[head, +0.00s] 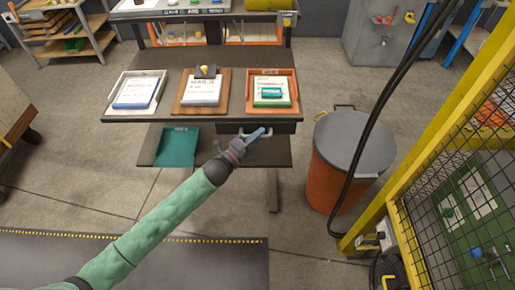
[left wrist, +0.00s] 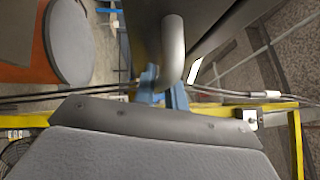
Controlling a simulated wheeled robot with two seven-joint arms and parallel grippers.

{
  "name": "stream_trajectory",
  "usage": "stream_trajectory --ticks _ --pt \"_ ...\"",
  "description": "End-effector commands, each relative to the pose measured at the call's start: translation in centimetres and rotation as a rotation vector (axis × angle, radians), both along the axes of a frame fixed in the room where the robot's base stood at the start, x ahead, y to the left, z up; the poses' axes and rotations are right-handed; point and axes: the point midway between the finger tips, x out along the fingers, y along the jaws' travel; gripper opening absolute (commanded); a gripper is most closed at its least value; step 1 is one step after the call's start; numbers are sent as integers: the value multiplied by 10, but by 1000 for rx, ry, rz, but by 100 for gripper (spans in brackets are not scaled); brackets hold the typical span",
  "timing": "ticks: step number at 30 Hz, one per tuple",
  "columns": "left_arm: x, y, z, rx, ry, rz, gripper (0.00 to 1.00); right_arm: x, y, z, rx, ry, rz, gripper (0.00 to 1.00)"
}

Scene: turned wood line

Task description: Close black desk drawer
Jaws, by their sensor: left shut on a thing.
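The black desk (head: 150,115) stands ahead with its drawer (head: 230,128) under the right half of the top. The drawer front shows as a dark strip below the desk edge. I cannot tell how far out it is. My left gripper (head: 256,134), with blue fingers, reaches the drawer's handle from the front and is shut on it. In the left wrist view, the grey bent handle (left wrist: 173,50) runs down to the blue fingers (left wrist: 165,90), beside the dark drawer front (left wrist: 212,20). The fingers partly hide the handle's end. My right gripper is out of view.
Three trays with papers lie on the desk: white (head: 153,77), brown (head: 222,106) and orange (head: 293,107). A teal bin (head: 176,148) sits on the lower shelf. An orange barrel (head: 327,185) with a grey lid and a yellow fence (head: 376,215) stand right.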

Motion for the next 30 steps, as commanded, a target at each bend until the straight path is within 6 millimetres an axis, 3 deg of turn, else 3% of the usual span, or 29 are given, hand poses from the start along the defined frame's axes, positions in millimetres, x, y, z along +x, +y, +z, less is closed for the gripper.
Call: stream_trajectory --ticks 6,17,18,21,30 --pt "12 0 -3 3 3 1 0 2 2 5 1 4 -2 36" --pt "13 1 -2 3 3 2 0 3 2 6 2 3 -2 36" --pt "13 1 -2 3 3 2 16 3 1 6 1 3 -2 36" --pt "13 1 -2 2 2 1 34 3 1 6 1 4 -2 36" --pt "13 0 -2 3 3 2 34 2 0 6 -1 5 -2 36"
